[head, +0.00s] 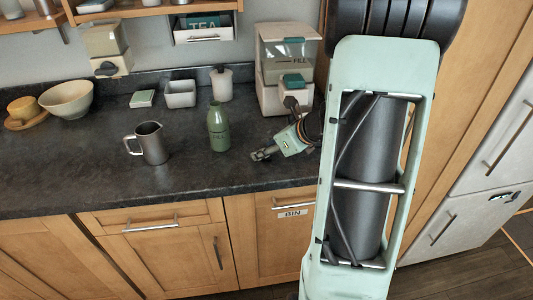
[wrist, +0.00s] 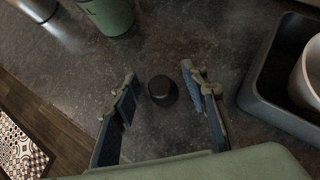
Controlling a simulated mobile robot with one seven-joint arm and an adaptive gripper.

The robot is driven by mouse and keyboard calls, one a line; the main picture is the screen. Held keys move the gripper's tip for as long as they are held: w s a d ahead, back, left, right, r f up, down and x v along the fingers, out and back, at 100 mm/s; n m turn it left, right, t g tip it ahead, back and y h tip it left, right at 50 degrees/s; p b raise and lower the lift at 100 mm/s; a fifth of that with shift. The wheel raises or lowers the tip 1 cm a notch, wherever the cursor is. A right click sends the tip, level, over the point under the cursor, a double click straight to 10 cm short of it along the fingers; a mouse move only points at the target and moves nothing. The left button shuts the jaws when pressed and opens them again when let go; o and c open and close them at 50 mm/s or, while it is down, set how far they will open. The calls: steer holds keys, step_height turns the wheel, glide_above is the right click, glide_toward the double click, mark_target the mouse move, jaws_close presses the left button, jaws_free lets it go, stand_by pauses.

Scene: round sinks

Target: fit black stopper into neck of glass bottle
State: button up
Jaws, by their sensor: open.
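The black stopper (wrist: 161,88) is a small dark round piece on the dark worktop in the wrist view. It lies between the spread fingers of my gripper (wrist: 160,92), with a gap on each side. In the head view my gripper (head: 264,154) is low over the worktop, right of the bottle; I cannot make out the stopper there. The green glass bottle (head: 218,130) stands upright, its narrow neck at the top. Its lower part shows at the top of the wrist view (wrist: 108,14).
A metal jug (head: 152,144) stands left of the bottle. A dispenser (head: 288,70) is behind my gripper. A white jar (head: 221,85), a square dish (head: 180,94) and a bowl (head: 67,100) stand along the back. The wrist view shows a dark tray (wrist: 262,105) at right. The front worktop is clear.

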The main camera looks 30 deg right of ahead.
steer(key=c, duration=0.9)
steer(key=shift+s, duration=0.1)
